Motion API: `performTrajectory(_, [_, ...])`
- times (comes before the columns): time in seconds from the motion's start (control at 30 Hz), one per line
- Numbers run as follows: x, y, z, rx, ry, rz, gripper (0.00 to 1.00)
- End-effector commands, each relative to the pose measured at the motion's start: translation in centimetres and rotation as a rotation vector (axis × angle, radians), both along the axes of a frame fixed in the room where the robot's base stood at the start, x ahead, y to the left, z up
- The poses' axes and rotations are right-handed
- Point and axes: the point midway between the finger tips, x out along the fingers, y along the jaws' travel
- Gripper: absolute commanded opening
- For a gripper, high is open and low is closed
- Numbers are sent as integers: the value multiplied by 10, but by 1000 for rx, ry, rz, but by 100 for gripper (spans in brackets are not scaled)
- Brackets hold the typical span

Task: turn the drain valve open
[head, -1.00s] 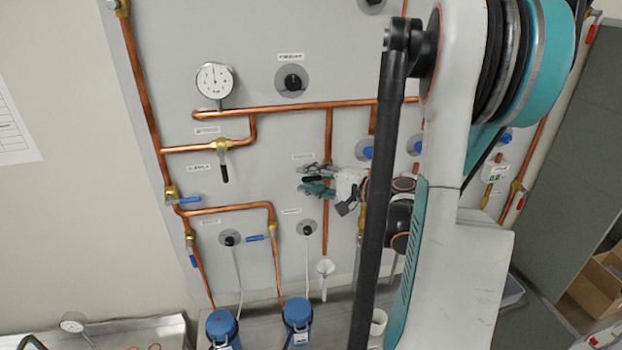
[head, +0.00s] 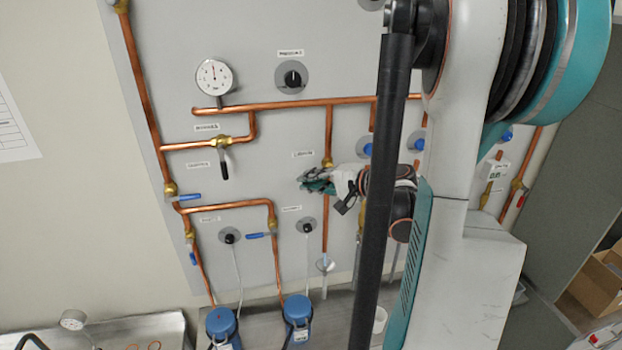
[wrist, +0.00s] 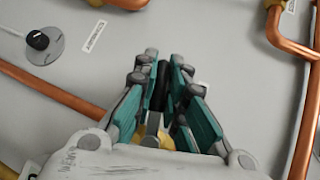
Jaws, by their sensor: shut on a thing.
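The drain valve has a brass body (head: 328,163) on a vertical copper pipe near the middle of the panel. In the wrist view, its black lever handle (wrist: 162,84) lies between the teal finger pads, with part of the brass body (wrist: 152,140) showing behind them. My gripper (head: 316,181) is at the valve, reaching in from the right; it also shows in the wrist view (wrist: 163,64), shut on the black handle with a finger on each side. In the head view the fingers hide the handle, so its exact angle is hard to tell there.
Copper pipes (head: 290,105) cross the panel around the valve. A round gauge (head: 214,77) and black knobs (head: 292,79) are above left. Another black-handled valve (head: 222,142) is to the left. Blue-topped units (head: 297,310) stand on the bench below.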

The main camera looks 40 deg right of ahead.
Motion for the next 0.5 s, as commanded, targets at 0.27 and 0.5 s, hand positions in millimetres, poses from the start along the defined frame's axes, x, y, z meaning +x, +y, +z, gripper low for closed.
performTrajectory(0.27, [-3, -3, -14, -224, 137, 2, 0])
performTrajectory(0.5, [-6, -9, -24, -411, 251, 1, 0])
